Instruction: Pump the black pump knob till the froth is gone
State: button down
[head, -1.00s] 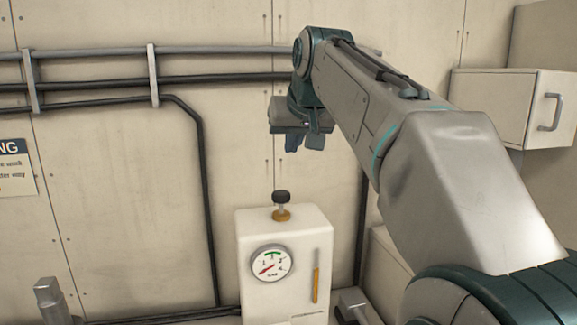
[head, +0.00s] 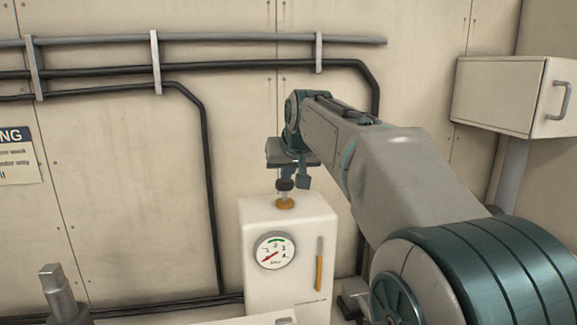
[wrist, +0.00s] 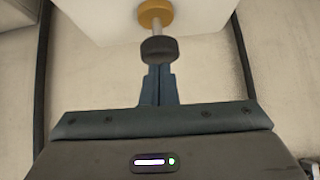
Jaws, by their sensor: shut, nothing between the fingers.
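The black pump knob (head: 284,184) sits on a short metal stem above a brass collar (head: 285,204) on top of the white pump box (head: 258,218). The knob also shows in the wrist view (wrist: 159,50), with some stem visible. My gripper (head: 297,179) is shut and empty, right at the knob in the head view. In the wrist view, the shut fingers (wrist: 158,84) end at the knob's near edge; I cannot tell whether they touch it. The round gauge (head: 274,251) has its red needle pointing lower left. The sight tube (head: 319,266) is amber low down and greyish above; froth is too small to tell.
Pipes (head: 215,66) run along the back wall and bend down on both sides of the box. A white cabinet (head: 512,96) hangs at the right. A metal fitting (head: 56,290) stands at the lower left. The space left of the box is open.

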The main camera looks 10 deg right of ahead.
aim_at(288, 185)
jog(key=shift+f, duration=0.1)
jog(key=shift+f+b, duration=1.25)
jog(key=shift+f, duration=0.5)
jog(key=shift+r+p, duration=0.6)
notch_tip(288, 185, up, 4)
jog(key=p, duration=0.3)
jog(key=shift+d, duration=0.1)
jog(key=v, duration=0.9)
jog(key=shift+s+b, duration=0.3)
jog(key=shift+b, duration=0.05)
jog(key=shift+r, duration=0.1)
